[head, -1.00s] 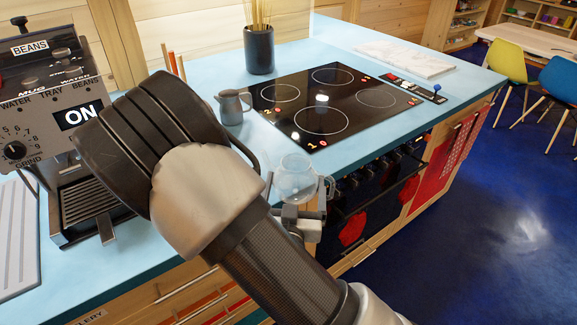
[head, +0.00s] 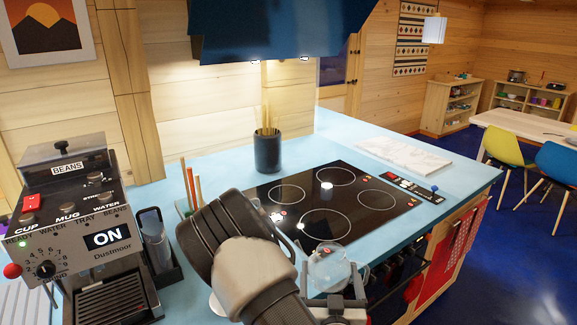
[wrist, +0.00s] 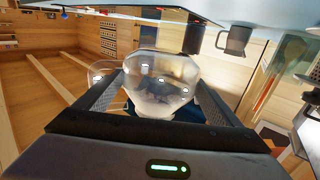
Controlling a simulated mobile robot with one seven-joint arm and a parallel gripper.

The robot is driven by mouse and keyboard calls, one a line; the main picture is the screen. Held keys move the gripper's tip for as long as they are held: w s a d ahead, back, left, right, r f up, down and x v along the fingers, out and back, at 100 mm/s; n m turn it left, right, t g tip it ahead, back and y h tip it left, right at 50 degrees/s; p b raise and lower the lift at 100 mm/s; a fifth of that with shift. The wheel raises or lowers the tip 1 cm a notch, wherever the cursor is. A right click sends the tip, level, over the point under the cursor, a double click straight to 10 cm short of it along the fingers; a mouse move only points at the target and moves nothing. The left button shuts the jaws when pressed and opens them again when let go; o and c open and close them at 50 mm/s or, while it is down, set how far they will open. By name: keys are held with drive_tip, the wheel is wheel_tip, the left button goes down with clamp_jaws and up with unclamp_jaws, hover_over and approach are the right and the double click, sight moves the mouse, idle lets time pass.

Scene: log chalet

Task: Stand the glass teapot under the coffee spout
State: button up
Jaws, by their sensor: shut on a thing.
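The glass teapot (head: 328,268) is clear and round. My gripper (head: 335,297) is shut on it and holds it by the front edge of the counter, right of my forearm in the head view. The wrist view shows the glass teapot (wrist: 160,82) between the two fingers of my gripper (wrist: 155,100). The coffee machine (head: 112,243) stands at the left with its sign reading ON. Its drip tray (head: 112,300) shows at the lower left. I cannot make out the coffee spout in the head view.
A black cooktop (head: 330,205) lies behind the teapot. A dark utensil pot (head: 267,150) stands at the back of the blue counter (head: 220,165). A holder with clear cups (head: 157,245) stands right beside the machine. A grey jug (wrist: 236,38) shows in the wrist view.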

sight(347, 261)
drive_tip(key=shift+y, duration=0.3)
drive_tip(key=w+d+r, duration=0.1)
drive_tip(key=w+d+r+p, duration=0.1)
drive_tip(key=d+r, duration=0.1)
drive_tip(key=shift+w+r, duration=0.1)
drive_tip(key=shift+r, duration=0.15)
drive_tip(key=shift+w+d+n, duration=0.2)
drive_tip(key=shift+d+n, duration=0.1)
drive_tip(key=shift+d, duration=0.1)
drive_tip(key=shift+r, duration=0.15)
drive_tip(key=shift+a, duration=0.2)
